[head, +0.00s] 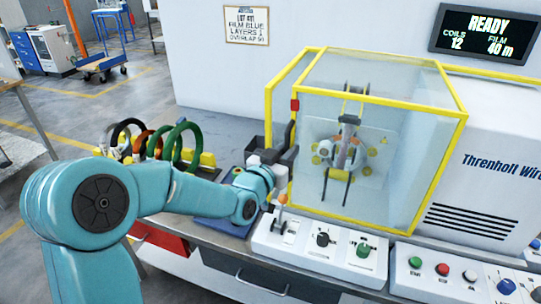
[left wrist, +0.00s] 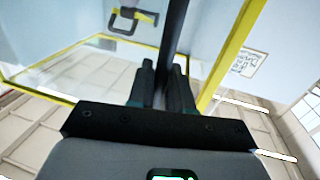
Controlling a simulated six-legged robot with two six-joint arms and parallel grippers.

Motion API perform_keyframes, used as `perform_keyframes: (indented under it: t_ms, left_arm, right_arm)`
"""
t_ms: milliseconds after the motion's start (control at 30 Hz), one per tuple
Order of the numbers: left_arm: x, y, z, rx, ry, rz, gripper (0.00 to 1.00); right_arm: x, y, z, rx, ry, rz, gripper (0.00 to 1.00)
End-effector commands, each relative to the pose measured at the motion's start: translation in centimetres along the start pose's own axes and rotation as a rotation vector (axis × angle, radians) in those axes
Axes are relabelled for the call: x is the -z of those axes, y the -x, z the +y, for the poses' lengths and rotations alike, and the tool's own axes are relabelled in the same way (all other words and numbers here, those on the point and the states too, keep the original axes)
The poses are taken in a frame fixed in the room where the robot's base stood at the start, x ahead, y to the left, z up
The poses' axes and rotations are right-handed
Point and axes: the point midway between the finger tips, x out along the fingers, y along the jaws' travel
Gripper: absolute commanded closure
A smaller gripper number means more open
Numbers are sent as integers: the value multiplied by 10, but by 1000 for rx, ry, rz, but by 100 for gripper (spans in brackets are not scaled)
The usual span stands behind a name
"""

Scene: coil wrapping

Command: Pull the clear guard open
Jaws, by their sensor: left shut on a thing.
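The clear guard (head: 400,150) is a see-through box with a yellow frame, standing over the wrapping head (head: 345,150) on the machine. Its yellow frame and clear panels also show in the left wrist view (left wrist: 232,50). My left gripper (head: 283,157) is at the guard's left front edge. In the left wrist view my left gripper (left wrist: 162,82) is shut on a dark upright bar (left wrist: 174,35), the guard's handle. The gripper's fingers and wrist hide part of the bar in the head view. My right gripper is not in view.
Several coloured coils (head: 180,145) stand on a rack at the left. A control panel (head: 320,240) with levers and knobs lies below the guard, close to my left wrist. A display (head: 487,30) reads READY. A blue mat (head: 225,228) is under my left arm.

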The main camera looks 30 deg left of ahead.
Motion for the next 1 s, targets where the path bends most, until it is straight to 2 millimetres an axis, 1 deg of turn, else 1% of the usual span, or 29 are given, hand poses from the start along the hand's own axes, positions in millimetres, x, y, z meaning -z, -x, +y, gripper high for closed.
perform_keyframes:
  t_ms: [33, 167, 200, 367, 400, 500, 600, 800, 900, 1000]
  left_arm:
    - [-6, -4, 19, -10, 1, 8, 100]
    - [-5, -12, 63, -11, 1, 7, 100]
    - [-4, -15, 77, -11, 0, 6, 100]
    - [-1, -26, 134, -10, -2, 3, 100]
    - [0, -29, 147, -10, -3, 2, 100]
    - [1, -35, 181, -8, -3, 1, 100]
    - [1, -41, 211, -7, -4, 0, 100]
    - [2, -51, 258, -3, -3, 3, 100]
    - [1, -55, 275, -2, -4, 2, 100]
    - [1, -58, 286, 0, -2, 2, 100]
  right_arm:
    - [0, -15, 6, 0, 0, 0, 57]
    - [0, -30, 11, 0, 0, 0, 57]
    - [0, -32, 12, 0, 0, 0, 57]
    - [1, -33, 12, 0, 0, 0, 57]
    - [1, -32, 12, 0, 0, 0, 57]
    - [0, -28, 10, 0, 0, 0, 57]
    - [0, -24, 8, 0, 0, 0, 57]
    - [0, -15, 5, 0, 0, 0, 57]
    - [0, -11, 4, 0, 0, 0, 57]
    - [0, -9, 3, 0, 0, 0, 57]
